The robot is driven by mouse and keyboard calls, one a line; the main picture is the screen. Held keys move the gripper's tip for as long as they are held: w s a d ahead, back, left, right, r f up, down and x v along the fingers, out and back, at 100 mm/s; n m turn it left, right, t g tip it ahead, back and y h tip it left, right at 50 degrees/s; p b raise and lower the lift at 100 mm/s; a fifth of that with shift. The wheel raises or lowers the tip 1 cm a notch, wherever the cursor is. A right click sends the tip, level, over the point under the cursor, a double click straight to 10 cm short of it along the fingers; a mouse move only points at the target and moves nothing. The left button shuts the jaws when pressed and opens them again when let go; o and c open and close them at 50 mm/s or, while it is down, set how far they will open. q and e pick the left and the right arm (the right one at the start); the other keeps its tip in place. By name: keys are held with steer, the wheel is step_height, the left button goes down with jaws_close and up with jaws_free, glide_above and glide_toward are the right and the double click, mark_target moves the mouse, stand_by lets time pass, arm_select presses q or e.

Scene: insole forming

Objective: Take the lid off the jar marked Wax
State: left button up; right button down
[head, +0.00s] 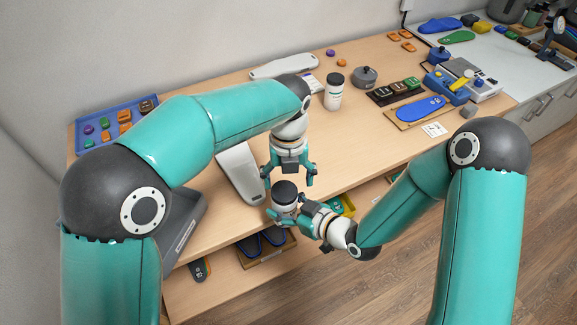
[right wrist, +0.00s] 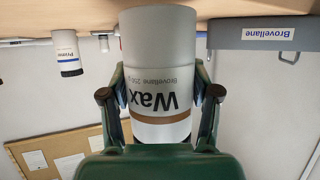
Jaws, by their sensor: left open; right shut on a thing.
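The Wax jar (head: 283,209) is a white jar with a dark lid (head: 285,190), held upright near the table's front edge. In the right wrist view the jar (right wrist: 160,60) shows upside down with its "Wax" label, and the lid end is hidden behind the gripper. My right gripper (head: 291,214) is shut around the jar body, with a finger on each side in the right wrist view (right wrist: 160,100). My left gripper (head: 289,180) is open, pointing down just above and around the lid. I cannot tell whether its fingers touch the lid.
A second white jar (head: 333,92) with a dark lid stands behind; its label reads Primer in the right wrist view (right wrist: 67,52). A dark grey pot (head: 365,78), a blue insole on a board (head: 393,116) and a blue tray (head: 83,138) are also on the table.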

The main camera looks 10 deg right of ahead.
arm_select(q)
steer(key=shift+f, duration=1.1)
steer(key=shift+s+d+f, duration=0.1)
steer(key=shift+f, duration=0.05)
jaws_close()
steer(key=n, duration=0.4)
steer(key=shift+a, duration=0.3)
steer(key=shift+a+f+n, duration=0.1)
steer(key=shift+a+n, duration=0.15)
steer(key=shift+n, duration=0.45)
